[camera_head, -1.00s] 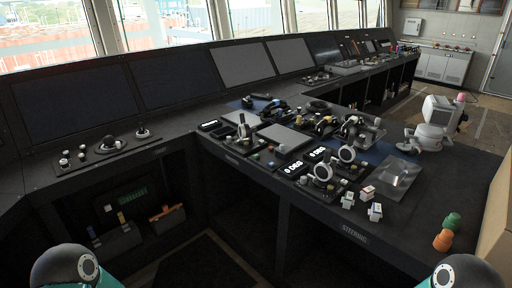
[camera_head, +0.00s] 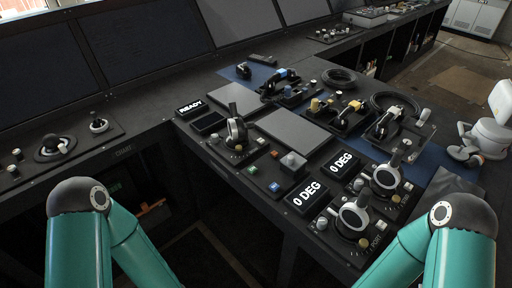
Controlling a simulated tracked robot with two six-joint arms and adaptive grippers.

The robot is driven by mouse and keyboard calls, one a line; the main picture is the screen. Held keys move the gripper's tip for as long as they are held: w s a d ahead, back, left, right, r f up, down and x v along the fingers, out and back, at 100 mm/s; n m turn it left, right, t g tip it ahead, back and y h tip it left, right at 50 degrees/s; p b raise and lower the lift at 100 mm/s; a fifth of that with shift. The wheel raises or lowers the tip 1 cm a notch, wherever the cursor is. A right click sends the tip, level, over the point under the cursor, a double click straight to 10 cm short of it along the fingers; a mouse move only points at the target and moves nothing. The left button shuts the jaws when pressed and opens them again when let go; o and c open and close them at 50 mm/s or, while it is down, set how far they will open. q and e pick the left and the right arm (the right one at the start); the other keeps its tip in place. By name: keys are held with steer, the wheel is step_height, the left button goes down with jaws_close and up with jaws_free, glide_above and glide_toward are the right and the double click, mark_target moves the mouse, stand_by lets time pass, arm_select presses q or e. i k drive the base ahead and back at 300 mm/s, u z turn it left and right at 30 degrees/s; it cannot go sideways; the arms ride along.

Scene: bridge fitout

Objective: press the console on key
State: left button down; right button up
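The console desk (camera_head: 150,140) runs across the view. Its control panel has a small green key (camera_head: 252,170), a red key (camera_head: 275,154) and a blue key (camera_head: 274,187). I cannot read which one is the on key. A small display (camera_head: 191,107) left of them reads READY. Two displays, one nearer (camera_head: 307,196) and one farther (camera_head: 341,164), read 0 DEG. My two teal arms show only as bent links at the bottom left and bottom right. Both grippers are out of view, and neither arm is seen touching the panel.
A black lever (camera_head: 236,132) stands left of the keys. Round-handled levers (camera_head: 352,218) stand to the right, close to my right arm. Dark screens (camera_head: 152,44) line the back. A white jointed device (camera_head: 487,137) is at the far right. A flat grey plate (camera_head: 293,130) lies behind the keys.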

mark_target(252, 170)
steer(key=z, duration=0.6)
steer(key=i, duration=0.25)
steer(key=u, duration=2.5)
steer(key=i, duration=1.45)
steer(key=u, duration=0.75)
steer(key=i, duration=0.3)
steer(key=z, duration=2.75)
steer(key=i, duration=0.25)
steer(key=z, duration=2.45)
